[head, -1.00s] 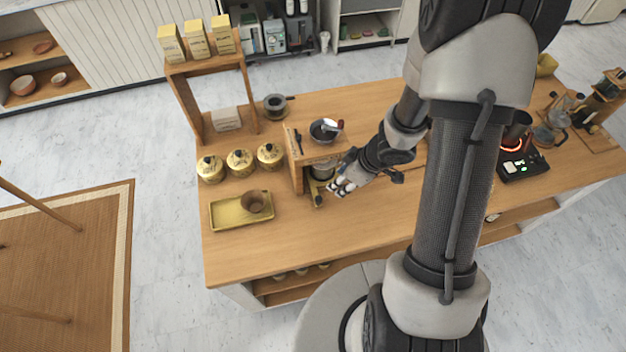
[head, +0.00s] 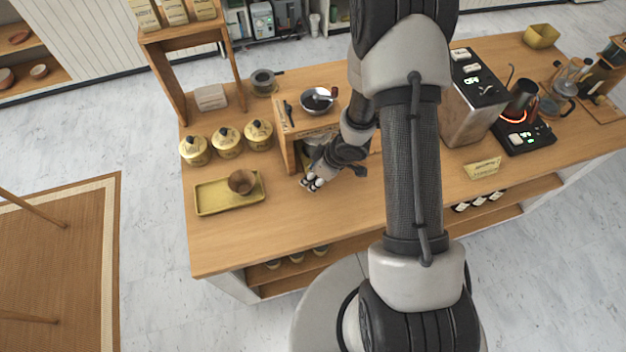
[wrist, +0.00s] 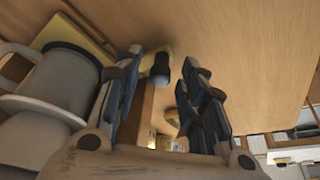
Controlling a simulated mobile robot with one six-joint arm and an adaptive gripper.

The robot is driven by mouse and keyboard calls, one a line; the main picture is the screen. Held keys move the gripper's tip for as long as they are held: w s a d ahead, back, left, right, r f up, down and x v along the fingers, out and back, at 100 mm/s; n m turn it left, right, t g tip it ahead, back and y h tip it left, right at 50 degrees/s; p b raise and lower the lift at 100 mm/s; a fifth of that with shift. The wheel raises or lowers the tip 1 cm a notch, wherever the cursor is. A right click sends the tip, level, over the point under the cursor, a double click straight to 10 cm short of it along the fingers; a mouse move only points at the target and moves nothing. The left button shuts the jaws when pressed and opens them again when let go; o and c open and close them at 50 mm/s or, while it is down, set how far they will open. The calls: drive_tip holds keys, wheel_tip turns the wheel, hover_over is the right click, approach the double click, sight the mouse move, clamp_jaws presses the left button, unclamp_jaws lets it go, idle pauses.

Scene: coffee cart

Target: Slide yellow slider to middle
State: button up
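My gripper (head: 309,185) is low at the front of the small wooden stand (head: 289,155) on the counter. In the wrist view its two fingers (wrist: 163,60) are apart, with a gap between them. A dark rounded knob (wrist: 160,71) with a yellow part behind it lies in line with this gap; it looks like the yellow slider's handle. I cannot tell whether the fingers touch it. The slider's track and position are not clear, and my gripper and arm hide this spot in the head view.
A grey cylindrical vessel (wrist: 55,85) is close beside the left finger. A metal bowl (head: 318,100) sits on the stand. Yellow canisters (head: 227,141) and a yellow tray (head: 212,207) with a brown cup (head: 242,182) are to the left.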

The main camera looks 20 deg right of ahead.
drive_tip(key=shift+w+a+f, duration=0.15)
drive_tip(key=shift+w+f, duration=0.05)
drive_tip(key=shift+f, duration=0.3)
clamp_jaws()
idle(0.5)
